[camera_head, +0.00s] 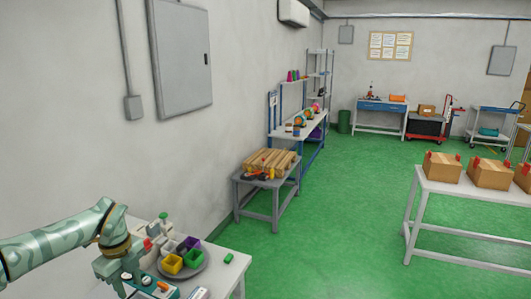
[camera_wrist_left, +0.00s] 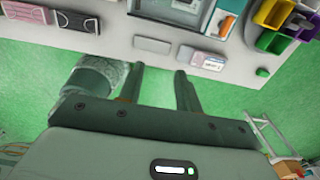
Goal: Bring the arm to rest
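My left arm comes in from the left in the head view, and its gripper (camera_head: 122,276) hangs over the near table (camera_head: 229,273). In the left wrist view the two fingers of my left gripper (camera_wrist_left: 160,80) stand apart with nothing between them. Below the gap lie the green floor and the edge of the white table (camera_wrist_left: 120,50). My right gripper is in neither view.
A round tray (camera_head: 205,268) with coloured bins, among them a yellow bin (camera_head: 172,264), stands on the near table. Green floor (camera_head: 330,220) is clear between the tables.

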